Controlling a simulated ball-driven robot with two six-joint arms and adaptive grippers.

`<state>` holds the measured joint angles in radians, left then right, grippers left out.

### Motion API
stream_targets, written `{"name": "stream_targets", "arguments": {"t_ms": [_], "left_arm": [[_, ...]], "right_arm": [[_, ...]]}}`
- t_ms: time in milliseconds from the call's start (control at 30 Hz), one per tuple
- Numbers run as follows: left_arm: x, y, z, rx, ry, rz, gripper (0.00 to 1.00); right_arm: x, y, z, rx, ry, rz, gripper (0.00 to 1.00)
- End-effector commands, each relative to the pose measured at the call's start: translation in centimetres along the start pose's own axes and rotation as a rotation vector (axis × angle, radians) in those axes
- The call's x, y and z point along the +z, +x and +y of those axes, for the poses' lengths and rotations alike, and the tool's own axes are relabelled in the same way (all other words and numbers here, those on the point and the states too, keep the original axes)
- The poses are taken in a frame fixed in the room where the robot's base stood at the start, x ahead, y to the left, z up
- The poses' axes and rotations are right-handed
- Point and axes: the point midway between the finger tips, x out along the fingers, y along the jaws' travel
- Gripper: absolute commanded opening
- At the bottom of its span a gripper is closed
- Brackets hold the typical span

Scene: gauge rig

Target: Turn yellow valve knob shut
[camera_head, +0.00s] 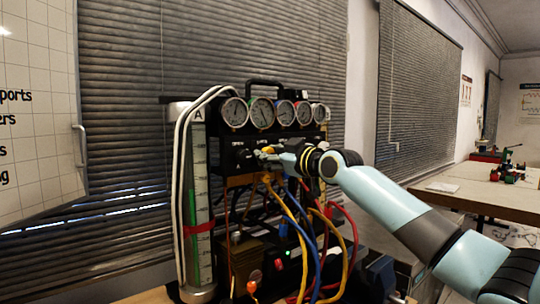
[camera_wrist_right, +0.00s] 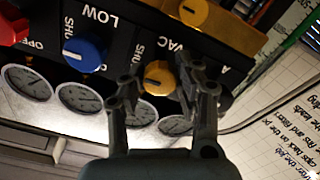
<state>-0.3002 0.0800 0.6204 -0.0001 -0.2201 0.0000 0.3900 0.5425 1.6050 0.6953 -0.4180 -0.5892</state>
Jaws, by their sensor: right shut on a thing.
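The yellow valve knob (camera_wrist_right: 157,74) is on the black panel beside the lettering "VAC" and "SHU" in the right wrist view. My right gripper (camera_wrist_right: 158,88) has a finger on each side of this knob and is shut on it. In the head view the right gripper (camera_head: 270,154) reaches the panel from the right, below the gauges. A bit of yellow (camera_head: 267,149) shows at its fingertips. The fingers partly cover the knob, so its exact pointing direction is hard to read. My left gripper is in neither view.
Several round gauges (camera_head: 262,112) line the rig's top. A tall tube (camera_head: 197,210) stands left. Coloured hoses (camera_head: 316,255) hang below the panel.

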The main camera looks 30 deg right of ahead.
Motion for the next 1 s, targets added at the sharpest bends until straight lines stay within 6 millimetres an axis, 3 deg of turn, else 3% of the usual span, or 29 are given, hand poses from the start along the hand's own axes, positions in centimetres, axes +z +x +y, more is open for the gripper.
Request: {"name": "stream_targets", "arguments": {"t_ms": [67, 100, 233, 567, 1000], "left_arm": [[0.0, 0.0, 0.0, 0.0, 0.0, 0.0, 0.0], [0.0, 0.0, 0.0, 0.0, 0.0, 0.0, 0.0], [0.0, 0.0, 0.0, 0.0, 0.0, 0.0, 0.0], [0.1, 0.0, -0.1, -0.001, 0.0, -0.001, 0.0], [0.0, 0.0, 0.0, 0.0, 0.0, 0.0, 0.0]], "right_arm": [[0.4, 0.0, -0.2, -0.004, 0.003, -0.008, 0.0], [0.4, 0.0, -0.2, -0.004, 0.003, -0.008, 0.37], [0.3, 0.0, -0.1, -0.003, 0.002, -0.005, 0.54], [0.2, -0.4, 0.0, -0.001, -0.003, -0.003, 0.55], [0.3, -6.7, 0.0, -0.001, -0.005, -0.006, 0.55]]}}
